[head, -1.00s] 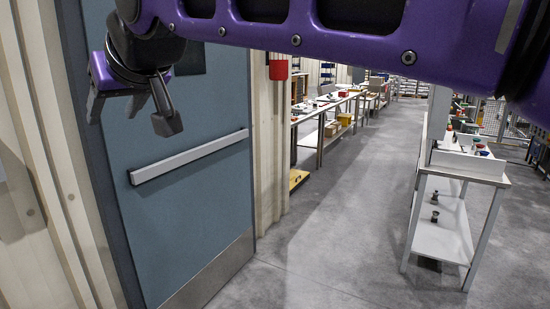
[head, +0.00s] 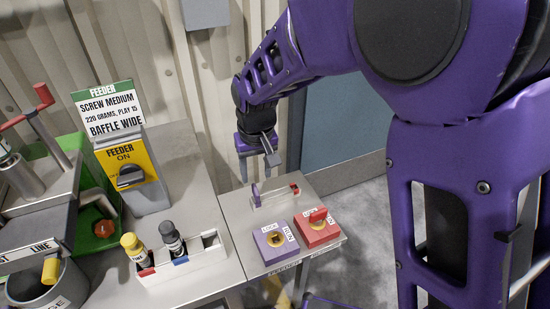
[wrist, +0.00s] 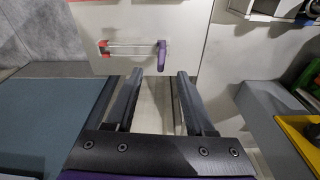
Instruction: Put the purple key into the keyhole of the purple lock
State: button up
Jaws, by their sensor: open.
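The purple key (head: 256,195) stands upright at the left end of a small clear holder (head: 276,197) on the bench. In the wrist view the purple key (wrist: 161,56) is just beyond my fingertips, roughly between their lines. The purple lock (head: 268,246) is a box with a yellow keyhole plate, nearer the bench front. My gripper (head: 259,168) points down above and behind the key, open and empty; its two fingers (wrist: 159,78) are apart in the wrist view. I cannot tell the exact height gap to the key.
A red lock (head: 322,234) with a red key in it sits right of the purple lock. A white rack (head: 195,264) with yellow and dark bottles, a yellow feeder panel (head: 128,166) and a grey bin (head: 50,290) stand to the left. A blue door (head: 345,130) is behind.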

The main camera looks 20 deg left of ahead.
aim_at(256, 189)
jog(key=f, duration=0.5)
jog(key=w+a+f, duration=0.1)
jog(key=f, duration=0.1)
jog(key=shift+f, duration=0.35)
grip_shut()
